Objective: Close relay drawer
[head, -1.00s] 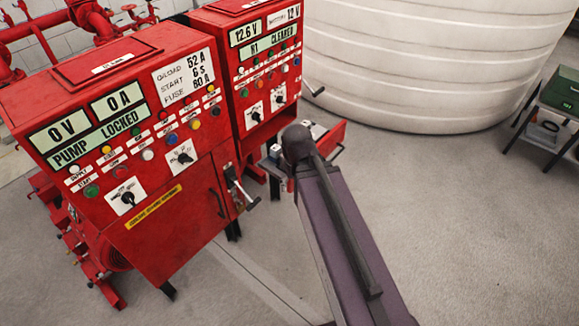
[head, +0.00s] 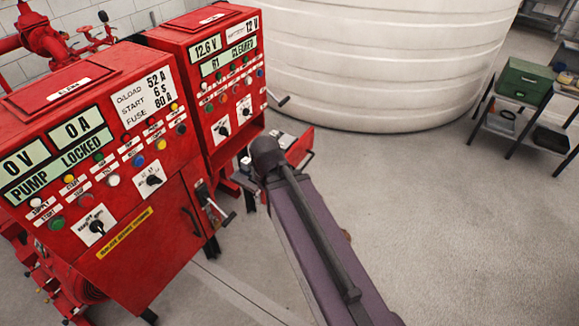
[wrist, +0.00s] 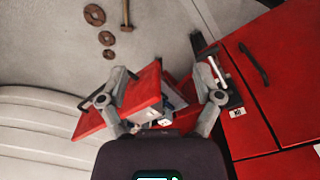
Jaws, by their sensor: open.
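The relay drawer (head: 300,146) has a red front and stands open, pulled out from the lower part of the farther red cabinet (head: 218,80). My arm partly hides it in the head view. In the wrist view the red drawer front (wrist: 142,92) and the pale contents behind it show beyond my gripper. My gripper (wrist: 163,74) has its two fingers spread wide, one on each side of the drawer in the picture. I cannot tell whether a finger touches it. In the head view the gripper is hidden behind my arm.
A nearer red pump cabinet (head: 110,150) with levers stands at left. A large white tank (head: 380,60) is behind. A green box (head: 524,82) sits on a dark stand at right. A hammer (wrist: 127,15) and rusty discs (wrist: 95,14) lie on the floor. Floor at right is clear.

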